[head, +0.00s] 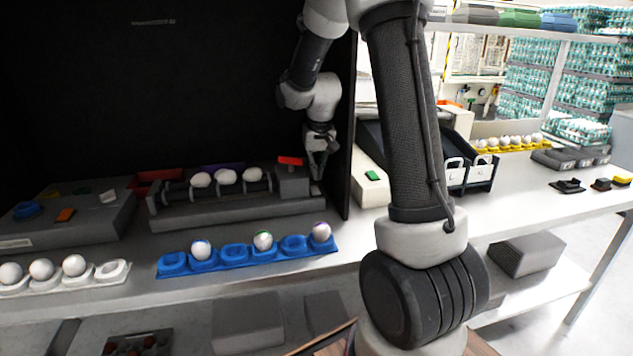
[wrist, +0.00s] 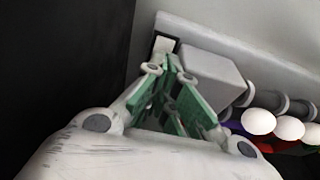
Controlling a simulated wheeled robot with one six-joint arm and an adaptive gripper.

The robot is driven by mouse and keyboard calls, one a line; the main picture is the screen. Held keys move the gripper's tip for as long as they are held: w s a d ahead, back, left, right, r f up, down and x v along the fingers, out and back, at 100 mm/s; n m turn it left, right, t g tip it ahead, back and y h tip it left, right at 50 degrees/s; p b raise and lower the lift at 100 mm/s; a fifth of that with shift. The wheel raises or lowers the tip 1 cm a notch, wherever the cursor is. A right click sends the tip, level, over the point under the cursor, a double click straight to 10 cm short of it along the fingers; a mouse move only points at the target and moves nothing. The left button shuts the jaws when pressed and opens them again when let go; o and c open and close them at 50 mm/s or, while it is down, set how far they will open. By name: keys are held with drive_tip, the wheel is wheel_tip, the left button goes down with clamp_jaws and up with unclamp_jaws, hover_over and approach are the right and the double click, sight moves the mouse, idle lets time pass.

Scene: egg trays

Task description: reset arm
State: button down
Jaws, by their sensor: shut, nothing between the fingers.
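My gripper (head: 316,168) is shut and empty at the right end of the grey roller device (head: 225,210), inside the dark booth. In the wrist view my gripper (wrist: 172,62) has its green-sided fingers together, close to a white switch (wrist: 163,45) beside a grey block (wrist: 213,80). I cannot tell whether the fingertips touch the switch. My arm bends down to the device from above.
Several white eggs (head: 226,177) lie on the rollers. A blue tray (head: 235,255) with eggs in some cups stands in front. A white tray (head: 112,272) with eggs is at left. The dark booth wall (head: 344,130) stands close right of my gripper.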

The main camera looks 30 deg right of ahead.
drive_tip(key=s+a+r, duration=0.1)
drive_tip(key=s+r, duration=0.3)
drive_tip(key=r, duration=0.3)
drive_tip(key=shift+a+r, duration=0.15)
drive_tip(key=shift+r, duration=0.1)
drive_tip(key=s+a+r+n+t, duration=0.1)
drive_tip(key=s+a+r, duration=0.1)
drive_tip(key=s, duration=1.1)
drive_tip(key=s+a+r+n, duration=0.2)
drive_tip(key=s+a+r, duration=0.1)
drive_tip(key=s, duration=1)
drive_tip(key=shift+r+t+y, duration=0.4)
drive_tip(key=shift+r, duration=0.2)
